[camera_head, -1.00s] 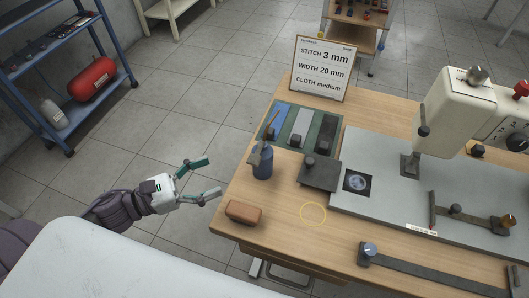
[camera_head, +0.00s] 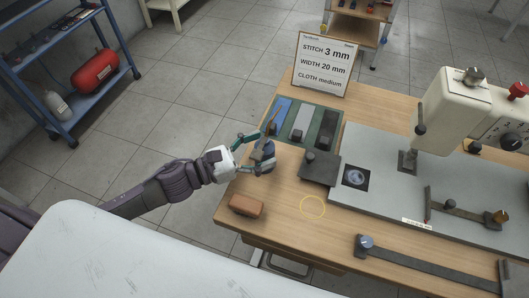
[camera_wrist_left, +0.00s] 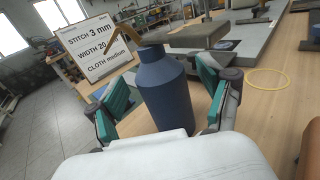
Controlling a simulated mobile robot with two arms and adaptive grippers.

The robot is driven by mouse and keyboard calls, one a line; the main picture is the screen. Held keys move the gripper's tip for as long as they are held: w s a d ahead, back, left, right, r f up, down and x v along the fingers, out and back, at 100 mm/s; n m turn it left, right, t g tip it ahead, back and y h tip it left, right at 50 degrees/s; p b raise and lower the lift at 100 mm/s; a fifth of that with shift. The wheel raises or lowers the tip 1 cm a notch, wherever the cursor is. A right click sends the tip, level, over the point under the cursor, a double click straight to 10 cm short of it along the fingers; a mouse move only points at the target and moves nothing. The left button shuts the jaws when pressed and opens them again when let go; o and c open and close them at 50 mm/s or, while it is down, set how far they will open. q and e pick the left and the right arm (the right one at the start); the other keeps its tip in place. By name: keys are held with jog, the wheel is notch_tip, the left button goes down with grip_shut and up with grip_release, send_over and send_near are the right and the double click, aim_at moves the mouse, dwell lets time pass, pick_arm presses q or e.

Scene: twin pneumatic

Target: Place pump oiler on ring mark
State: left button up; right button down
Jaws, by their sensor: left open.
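The pump oiler (camera_head: 268,149) is a dark blue bottle with a tan spout. It stands upright near the left edge of the wooden table. In the left wrist view the oiler (camera_wrist_left: 165,88) stands between the two teal finger pads. My left gripper (camera_head: 256,150) is open around it, with a gap visible on the left side of the bottle. The ring mark (camera_head: 313,207) is a thin yellow circle on the bare tabletop, right of the oiler and nearer the front. It also shows in the left wrist view (camera_wrist_left: 267,78). My right gripper is not in view.
A brown block (camera_head: 246,205) lies near the table's front left edge. A dark grey block with a knob (camera_head: 319,168) stands between oiler and sewing machine (camera_head: 452,115). A green tray (camera_head: 322,136) and a sign (camera_head: 323,64) are behind. Wood around the ring is clear.

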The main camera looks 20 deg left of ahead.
pick_arm(q)
jog(key=shift+w+d, duration=0.4)
jog(key=c, duration=1.3)
grip_shut()
jog(key=shift+r, duration=0.1)
